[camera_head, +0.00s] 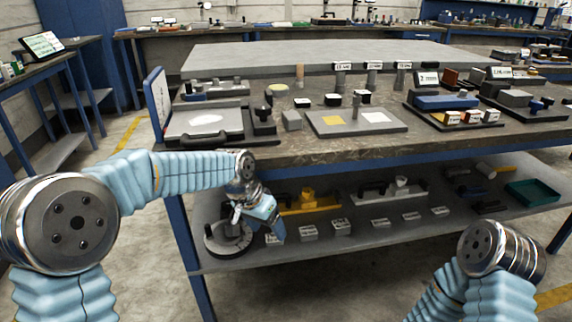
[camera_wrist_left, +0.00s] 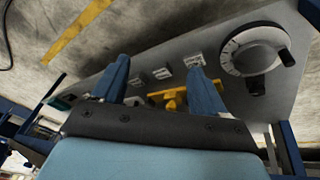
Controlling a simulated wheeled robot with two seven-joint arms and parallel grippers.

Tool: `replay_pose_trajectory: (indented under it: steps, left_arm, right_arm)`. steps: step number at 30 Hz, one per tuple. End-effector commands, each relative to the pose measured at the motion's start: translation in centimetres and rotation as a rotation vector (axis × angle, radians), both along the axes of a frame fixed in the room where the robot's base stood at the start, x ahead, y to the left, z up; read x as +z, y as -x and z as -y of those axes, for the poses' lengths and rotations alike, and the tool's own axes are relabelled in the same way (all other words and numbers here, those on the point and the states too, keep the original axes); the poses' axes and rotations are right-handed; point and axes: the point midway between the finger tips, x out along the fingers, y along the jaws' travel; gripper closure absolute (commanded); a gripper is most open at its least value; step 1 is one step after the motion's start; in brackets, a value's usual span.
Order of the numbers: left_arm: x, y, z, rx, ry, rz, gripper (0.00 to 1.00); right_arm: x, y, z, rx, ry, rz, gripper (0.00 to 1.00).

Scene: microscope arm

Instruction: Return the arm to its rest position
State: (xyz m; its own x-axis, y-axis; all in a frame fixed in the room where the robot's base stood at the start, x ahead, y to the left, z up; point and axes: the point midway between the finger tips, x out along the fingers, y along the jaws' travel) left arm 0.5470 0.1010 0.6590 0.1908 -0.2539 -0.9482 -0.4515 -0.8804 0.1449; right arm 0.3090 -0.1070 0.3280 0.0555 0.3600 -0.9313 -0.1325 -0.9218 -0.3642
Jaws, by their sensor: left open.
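My left arm reaches to the front of the workbench, with its gripper (camera_head: 256,214) near the lower shelf's front edge. In the left wrist view the two blue fingers of this gripper (camera_wrist_left: 160,65) stand apart, with nothing between them. A round grey dial with a marked rim and a dark knob (camera_head: 228,238) sits at the left end of the shelf. In the head view it is partly behind the gripper. In the left wrist view the dial (camera_wrist_left: 255,48) lies right of the fingers, apart from them. I cannot make out a clear microscope arm. My right gripper is out of view.
The lower shelf (camera_head: 353,242) also carries a yellow fixture (camera_head: 308,203), several small labelled blocks and a green tray (camera_head: 532,192). The workbench top (camera_head: 270,150) above holds plates, blocks and labelled stands. A blue table leg (camera_head: 186,235) stands left of the dial.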

Motion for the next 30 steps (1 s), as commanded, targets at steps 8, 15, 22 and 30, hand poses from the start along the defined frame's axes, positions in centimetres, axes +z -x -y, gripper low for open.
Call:
replay_pose_trajectory:
  steps: [8,15,22,30]
  left_arm:
    - [-13.3,2.9,0.0,0.111,0.049,-0.099,0.28]
    - [-28.6,14.3,-0.6,0.353,0.136,-0.243,0.28]
    - [-32.8,22.9,-0.6,0.517,0.174,-0.313,0.28]
    - [-33.1,23.9,-0.6,0.54,0.179,-0.316,0.28]
  right_arm:
    - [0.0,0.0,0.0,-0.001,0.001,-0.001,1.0]
    - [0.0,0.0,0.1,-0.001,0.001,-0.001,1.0]
    - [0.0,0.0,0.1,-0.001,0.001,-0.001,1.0]
    - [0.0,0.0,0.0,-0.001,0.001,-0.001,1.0]
